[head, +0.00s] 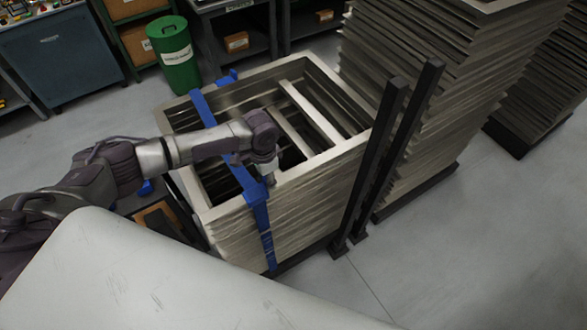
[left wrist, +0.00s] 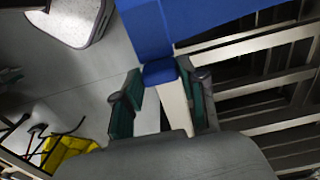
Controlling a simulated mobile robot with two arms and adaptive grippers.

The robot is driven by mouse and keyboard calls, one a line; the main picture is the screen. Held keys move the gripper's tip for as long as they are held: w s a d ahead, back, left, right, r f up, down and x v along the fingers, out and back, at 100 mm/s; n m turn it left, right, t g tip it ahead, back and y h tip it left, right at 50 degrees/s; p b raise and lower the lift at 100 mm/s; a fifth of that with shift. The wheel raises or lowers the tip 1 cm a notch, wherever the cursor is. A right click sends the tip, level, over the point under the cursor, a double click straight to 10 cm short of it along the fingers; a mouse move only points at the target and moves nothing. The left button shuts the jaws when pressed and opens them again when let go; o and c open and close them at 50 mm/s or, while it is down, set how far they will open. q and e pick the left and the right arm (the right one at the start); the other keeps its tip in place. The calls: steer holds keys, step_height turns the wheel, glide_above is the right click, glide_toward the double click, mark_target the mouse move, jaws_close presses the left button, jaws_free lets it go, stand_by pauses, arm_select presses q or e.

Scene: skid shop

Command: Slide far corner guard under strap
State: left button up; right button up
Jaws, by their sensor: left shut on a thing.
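A stack of grey metal frames (head: 318,125) has a blue strap (head: 212,120) running over its top and down its near side. A blue piece that looks like a corner guard (head: 256,192) sits at the near top edge by the strap. Another blue piece (head: 228,78) shows at the far edge. My left gripper (head: 270,181) is at the near edge, beside the strap. I cannot tell whether the strap covers this piece. My right gripper is out of view.
Two dark upright posts (head: 385,155) stand right of the stack, with a taller frame stack (head: 450,90) behind them. A green bin (head: 174,55) and a workbench (head: 62,55) stand at the back left. The floor at the lower right (head: 480,250) is clear.

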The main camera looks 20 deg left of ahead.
arm_select(q)
steer(key=o, duration=0.9)
steer(key=shift+o, duration=0.2)
steer(key=shift+r+p, duration=0.4)
steer(key=shift+r, duration=1.9)
steer(key=shift+r, duration=2)
